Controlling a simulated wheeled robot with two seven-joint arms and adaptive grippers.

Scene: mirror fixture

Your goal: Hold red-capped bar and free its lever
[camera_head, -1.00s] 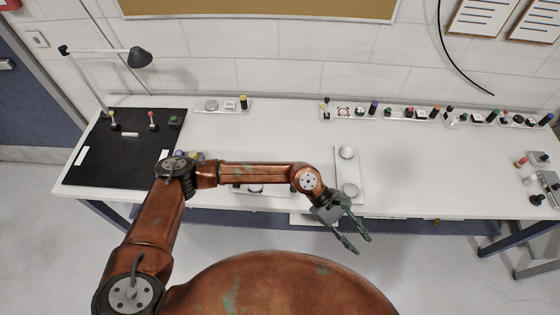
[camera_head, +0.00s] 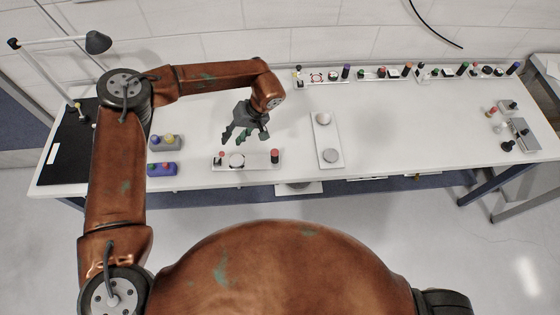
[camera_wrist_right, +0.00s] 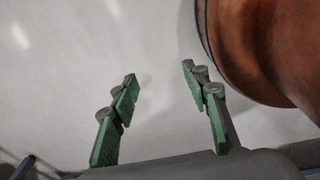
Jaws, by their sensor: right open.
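A white plate (camera_head: 257,165) near the table's front edge bears a dark post with a red cap (camera_head: 275,156), a pale round disc (camera_head: 237,160) and a small red-topped knob (camera_head: 221,156). I cannot tell which part is the lever. My left gripper (camera_head: 243,140) is over the back side of this plate, fingers spread and pointing down, with nothing visible between them. My right gripper (camera_wrist_right: 160,72) is open and empty in the right wrist view, above a pale, blurred surface. It does not show in the head view.
Purple and grey blocks with coloured knobs (camera_head: 162,169) stand to the left of the plate. A plate with two round discs (camera_head: 325,142) lies to the right. Several fixtures line the back edge. A lamp (camera_head: 97,42) stands by the black mat (camera_head: 58,165). The table's right middle is clear.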

